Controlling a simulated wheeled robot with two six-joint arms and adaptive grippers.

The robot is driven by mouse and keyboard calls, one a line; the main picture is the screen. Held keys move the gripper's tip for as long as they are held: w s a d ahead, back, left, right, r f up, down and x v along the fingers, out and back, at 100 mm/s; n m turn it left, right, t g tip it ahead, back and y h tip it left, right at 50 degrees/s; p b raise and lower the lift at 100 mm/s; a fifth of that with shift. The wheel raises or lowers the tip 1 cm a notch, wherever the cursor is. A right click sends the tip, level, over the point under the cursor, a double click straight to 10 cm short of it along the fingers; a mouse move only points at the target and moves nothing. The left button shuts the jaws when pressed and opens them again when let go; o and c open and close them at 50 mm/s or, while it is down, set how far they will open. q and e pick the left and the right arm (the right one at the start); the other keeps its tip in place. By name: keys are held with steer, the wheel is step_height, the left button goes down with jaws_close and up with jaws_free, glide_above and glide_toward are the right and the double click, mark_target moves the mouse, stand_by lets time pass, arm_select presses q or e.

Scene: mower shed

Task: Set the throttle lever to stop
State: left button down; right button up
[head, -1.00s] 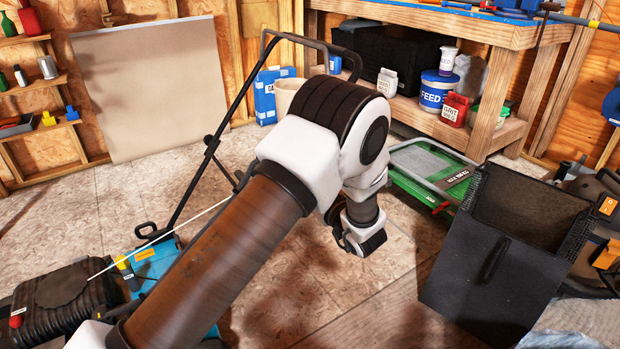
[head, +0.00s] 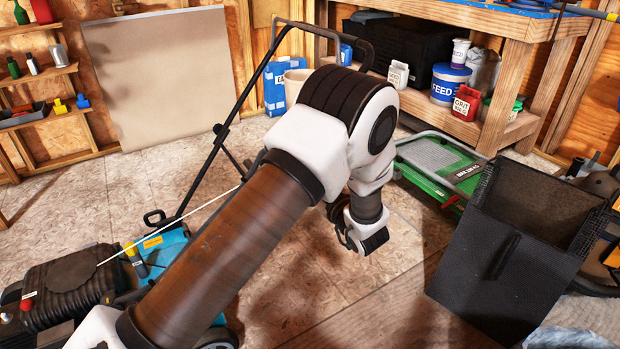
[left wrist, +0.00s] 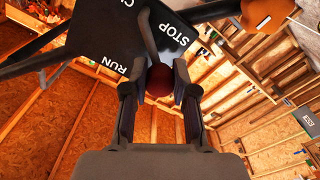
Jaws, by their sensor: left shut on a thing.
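The throttle lever is a dark arm with a dark red ball knob (left wrist: 159,82), seen in the left wrist view. My left gripper (left wrist: 158,95) is shut on this knob, one finger on each side. Behind it is a dark plate (left wrist: 183,54) with white words STOP and RUN and a third, cut-off word. The lever crosses the plate between RUN and STOP; its exact setting is unclear. In the head view my left arm hides the gripper and lever. My right gripper is in neither view.
A black box (head: 510,250) stands at right, beside a green platform (head: 437,160). A wooden workbench (head: 510,25) is at the back. Some floor between is bare.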

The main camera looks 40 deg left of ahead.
arm_select(q)
steer(key=c, duration=0.9)
jaws_free()
steer(key=shift+f, duration=0.1)
steer(key=v, duration=0.7)
steer(key=shift+d, duration=0.2)
steer(key=shift+s, duration=0.1)
